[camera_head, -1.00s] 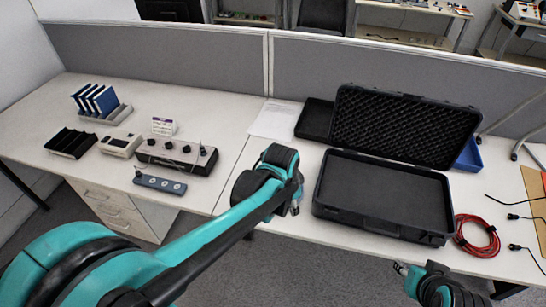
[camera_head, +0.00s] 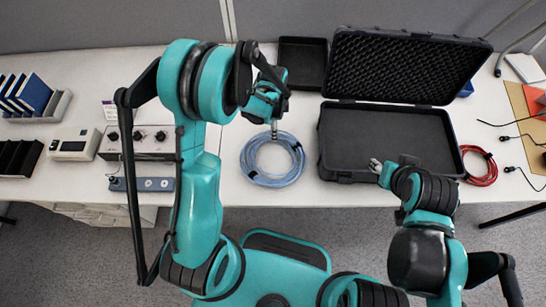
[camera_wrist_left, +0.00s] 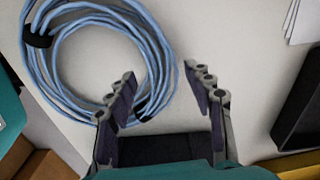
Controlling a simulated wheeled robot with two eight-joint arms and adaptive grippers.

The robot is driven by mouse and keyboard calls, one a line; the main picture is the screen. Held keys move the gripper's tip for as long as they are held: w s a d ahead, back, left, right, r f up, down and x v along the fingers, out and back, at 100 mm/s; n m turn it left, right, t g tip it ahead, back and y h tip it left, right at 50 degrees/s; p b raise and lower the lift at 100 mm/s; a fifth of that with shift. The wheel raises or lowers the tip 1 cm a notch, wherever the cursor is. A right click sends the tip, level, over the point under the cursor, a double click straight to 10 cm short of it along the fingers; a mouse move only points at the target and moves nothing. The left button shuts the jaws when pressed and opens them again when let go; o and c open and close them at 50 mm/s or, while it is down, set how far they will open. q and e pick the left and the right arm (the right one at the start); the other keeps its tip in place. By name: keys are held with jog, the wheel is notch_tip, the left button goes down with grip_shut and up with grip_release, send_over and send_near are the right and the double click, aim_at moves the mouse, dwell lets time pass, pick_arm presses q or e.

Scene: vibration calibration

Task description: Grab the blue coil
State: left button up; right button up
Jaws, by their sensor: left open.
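The blue coil (camera_head: 249,165) lies flat on the white table, left of the open black case. It also shows in the left wrist view (camera_wrist_left: 160,62), with black ties around it. My left gripper (camera_head: 274,133) is above the coil's far edge in the head view. In the left wrist view my left gripper (camera_wrist_left: 165,88) is open and empty, with its left finger over the coil's near edge and its right finger over bare table. My right gripper (camera_head: 376,166) is over the case's front edge, and its jaws are too small to read.
The open black case (camera_head: 385,135) stands right of the coil, with a black tray (camera_head: 302,62) behind. Bare table surrounds the blue coil.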

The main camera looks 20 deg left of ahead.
pick_arm(q)
jog(key=f, duration=0.1)
jog(key=f+b, duration=0.1)
jog(key=f, duration=0.2)
jog(key=shift+a+f+b, duration=0.1)
jog(key=shift+a+b, duration=0.15)
jog(key=shift+b, duration=0.05)
jog(key=shift+c, duration=0.5)
grip_shut()
